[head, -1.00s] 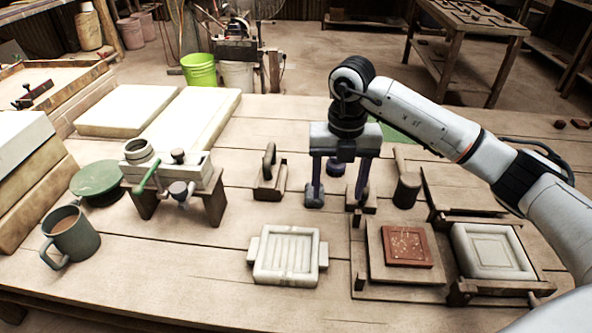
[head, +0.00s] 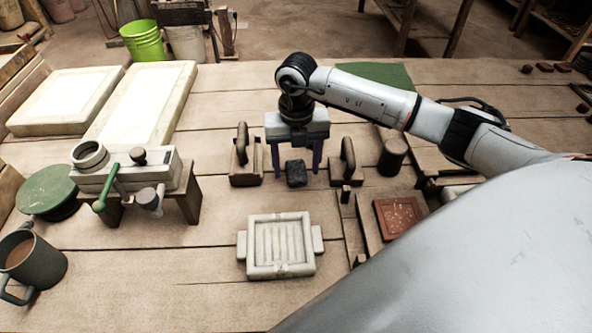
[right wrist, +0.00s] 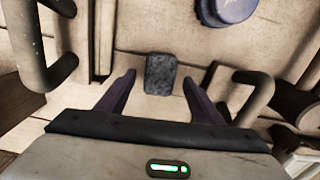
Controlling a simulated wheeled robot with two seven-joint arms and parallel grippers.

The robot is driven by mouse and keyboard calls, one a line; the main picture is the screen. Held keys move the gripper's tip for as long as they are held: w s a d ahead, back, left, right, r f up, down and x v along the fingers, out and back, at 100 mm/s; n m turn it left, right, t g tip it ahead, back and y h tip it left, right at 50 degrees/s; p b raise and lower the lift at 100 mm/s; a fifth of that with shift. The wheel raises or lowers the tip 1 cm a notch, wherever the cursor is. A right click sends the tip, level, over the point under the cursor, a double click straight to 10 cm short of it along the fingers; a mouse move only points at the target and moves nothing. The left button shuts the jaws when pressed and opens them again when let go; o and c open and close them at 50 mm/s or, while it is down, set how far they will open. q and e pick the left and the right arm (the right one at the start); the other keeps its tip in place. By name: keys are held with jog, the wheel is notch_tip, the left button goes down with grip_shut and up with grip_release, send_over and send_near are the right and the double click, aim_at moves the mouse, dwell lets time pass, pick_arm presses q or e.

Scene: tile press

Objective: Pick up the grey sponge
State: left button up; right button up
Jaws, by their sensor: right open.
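The grey sponge (head: 296,173) is a small dark grey block on the wooden table, between two handled wooden blocks. My right gripper (head: 296,163) is open, pointing down, with one finger on each side of the sponge in the head view. In the right wrist view the sponge (right wrist: 160,74) shows between and slightly beyond the open fingertips (right wrist: 159,82), with gaps on both sides. I cannot tell how high the fingertips are above the table. My left gripper is not in view.
Handled wooden blocks stand close left (head: 245,165) and right (head: 346,165) of the gripper. A pale ribbed mould (head: 281,225) lies in front. A blue-purple round object (right wrist: 228,10) shows in the right wrist view.

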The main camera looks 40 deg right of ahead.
aim_at(296, 170)
jog(key=shift+f, duration=0.7)
jog(key=c, duration=1.1)
notch_tip(296, 170, up, 10)
jog(key=shift+r, duration=0.1)
